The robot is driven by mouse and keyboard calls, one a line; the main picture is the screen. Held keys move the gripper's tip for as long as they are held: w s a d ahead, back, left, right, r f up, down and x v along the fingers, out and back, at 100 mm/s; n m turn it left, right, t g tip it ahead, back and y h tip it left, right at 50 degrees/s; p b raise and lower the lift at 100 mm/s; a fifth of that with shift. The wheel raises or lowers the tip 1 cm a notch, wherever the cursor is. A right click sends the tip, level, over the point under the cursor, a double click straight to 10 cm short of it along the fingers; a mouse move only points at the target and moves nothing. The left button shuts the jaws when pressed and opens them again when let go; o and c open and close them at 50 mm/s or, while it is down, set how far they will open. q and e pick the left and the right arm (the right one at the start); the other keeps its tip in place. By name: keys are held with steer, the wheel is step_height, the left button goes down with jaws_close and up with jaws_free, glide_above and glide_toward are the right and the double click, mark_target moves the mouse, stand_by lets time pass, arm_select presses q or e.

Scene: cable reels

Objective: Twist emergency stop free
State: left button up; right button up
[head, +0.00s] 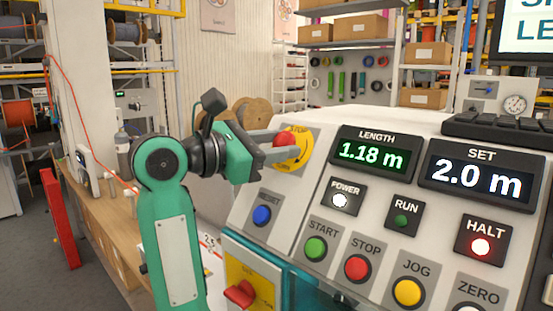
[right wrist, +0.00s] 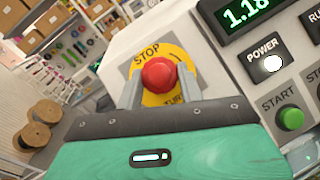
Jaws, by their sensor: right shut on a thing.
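The emergency stop (head: 285,141) is a red mushroom button on a round yellow plate (head: 301,156) at the upper left of the white control panel. In the right wrist view the red button (right wrist: 158,74) shows between two grey fingers, with the words STOP and TURN on the yellow plate (right wrist: 179,56). My right gripper (head: 283,144) reaches in from the left and is shut on the red button, one finger on each side of it. The HALT lamp (head: 481,246) glows red. My left gripper is not in view.
Displays read 1.18 m (head: 371,153) and 2.0 m (head: 478,178).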

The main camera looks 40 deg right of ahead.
steer(key=m+g+y+b, duration=0.1)
steer(key=m+g+b, duration=0.1)
steer(key=m+b, duration=0.1)
steer(key=shift+w+m, duration=0.15)
steer(key=shift+m, duration=0.45)
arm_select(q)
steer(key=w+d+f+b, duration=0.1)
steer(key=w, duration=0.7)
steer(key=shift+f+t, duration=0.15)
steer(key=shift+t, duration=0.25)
arm_select(e)
steer(key=shift+d+r+m+g+y, duration=0.1)
steer(key=shift+m+g+y, duration=0.65)
steer(key=shift+m, duration=0.85)
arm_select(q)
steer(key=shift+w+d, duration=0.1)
arm_select(e)
steer(key=shift+y, duration=0.25)
steer(key=o, duration=1)
arm_select(q)
steer(key=shift+b, duration=0.3)
arm_select(e)
steer(key=shift+w, duration=0.1)
